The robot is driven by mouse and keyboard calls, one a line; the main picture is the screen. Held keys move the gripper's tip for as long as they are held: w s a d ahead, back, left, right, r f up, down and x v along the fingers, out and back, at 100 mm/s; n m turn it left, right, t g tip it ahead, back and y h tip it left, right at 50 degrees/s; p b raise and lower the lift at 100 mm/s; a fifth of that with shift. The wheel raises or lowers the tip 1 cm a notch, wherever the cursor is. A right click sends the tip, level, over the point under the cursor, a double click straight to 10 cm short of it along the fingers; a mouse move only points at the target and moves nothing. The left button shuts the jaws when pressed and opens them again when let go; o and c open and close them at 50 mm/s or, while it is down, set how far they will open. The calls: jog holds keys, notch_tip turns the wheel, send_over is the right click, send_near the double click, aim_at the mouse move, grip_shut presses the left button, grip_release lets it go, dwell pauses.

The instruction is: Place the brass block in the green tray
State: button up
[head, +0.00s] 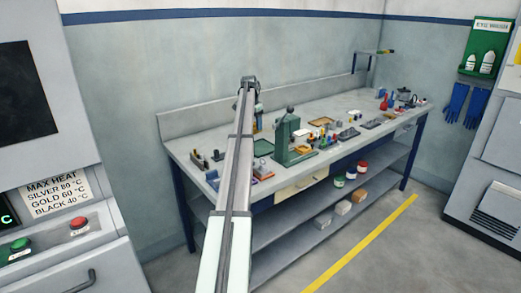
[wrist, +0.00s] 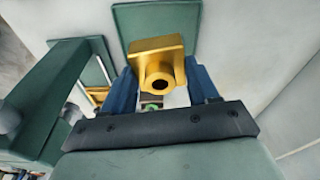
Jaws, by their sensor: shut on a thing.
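The brass block (wrist: 158,62), a gold-coloured piece with a flat plate and a round hole, sits between the blue fingers of my gripper (wrist: 161,78) in the wrist view. My gripper is shut on it. The green tray (wrist: 133,20) lies behind the block, which covers part of the tray's near side. In the head view the green tray (head: 264,146) is on the bench, left of the green press. My gripper is mostly hidden by my arm there, with a small brass patch just above the tray. The exact gap between block and tray cannot be told.
A tall green press (head: 290,140) stands close to the right of the tray; it fills the left of the wrist view (wrist: 50,95). Small parts crowd the bench front left and the right side. The bench (head: 190,143) has bare surface toward the back left.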

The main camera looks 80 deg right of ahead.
jog(key=shift+m, duration=0.6)
jog(key=shift+f, duration=5)
jog(key=shift+f, duration=0.1)
jog(key=o, duration=1.5)
jog(key=r, duration=0.4)
jog(key=a+r, duration=0.1)
jog(key=r, duration=0.3)
jog(key=w+r, duration=0.1)
jog(key=r, duration=0.3)
jog(key=shift+w+a, duration=0.1)
jog(key=shift+a, duration=0.05)
